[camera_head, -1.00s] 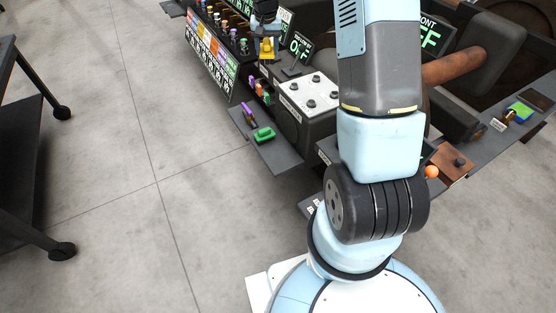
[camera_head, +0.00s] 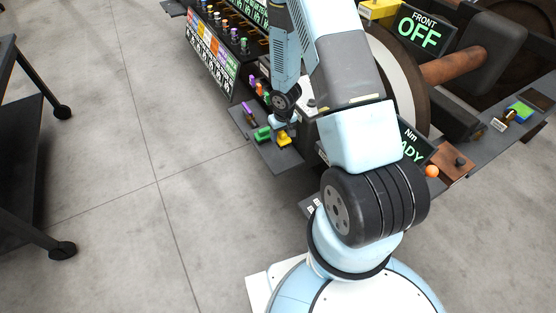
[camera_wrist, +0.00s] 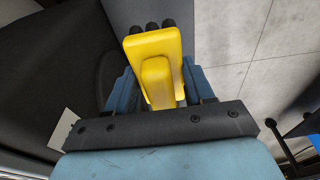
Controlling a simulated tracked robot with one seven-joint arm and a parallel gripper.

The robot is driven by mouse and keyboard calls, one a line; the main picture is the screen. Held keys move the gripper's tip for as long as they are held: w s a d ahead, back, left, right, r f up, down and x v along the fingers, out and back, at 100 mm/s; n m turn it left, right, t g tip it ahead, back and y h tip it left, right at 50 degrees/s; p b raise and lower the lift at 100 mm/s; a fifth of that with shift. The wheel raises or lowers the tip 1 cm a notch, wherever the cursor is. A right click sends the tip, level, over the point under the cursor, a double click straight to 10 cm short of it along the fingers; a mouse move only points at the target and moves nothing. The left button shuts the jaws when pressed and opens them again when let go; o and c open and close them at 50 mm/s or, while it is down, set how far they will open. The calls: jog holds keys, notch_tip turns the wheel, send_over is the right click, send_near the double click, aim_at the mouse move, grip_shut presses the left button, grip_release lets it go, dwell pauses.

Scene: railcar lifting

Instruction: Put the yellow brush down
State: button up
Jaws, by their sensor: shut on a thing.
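The yellow brush (camera_head: 284,139) is at my gripper (camera_head: 283,124), over the right part of a low dark shelf (camera_head: 281,157). In the wrist view the yellow brush (camera_wrist: 157,65) is between the blue fingers of my gripper (camera_wrist: 160,90), which is shut on it. Black round ends show beyond the brush's far edge. I cannot tell whether the brush touches the shelf. A green brush (camera_head: 262,134) lies on the shelf just left of it.
Purple and orange items (camera_head: 254,88) stand behind the shelf. A rack with coloured labels (camera_head: 208,52) is farther back. A dark cart (camera_head: 30,160) stands left, with open floor between.

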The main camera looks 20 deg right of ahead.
jog(key=shift+s+f, duration=0.25)
jog(key=shift+f, duration=4.9)
jog(key=o, duration=1.2)
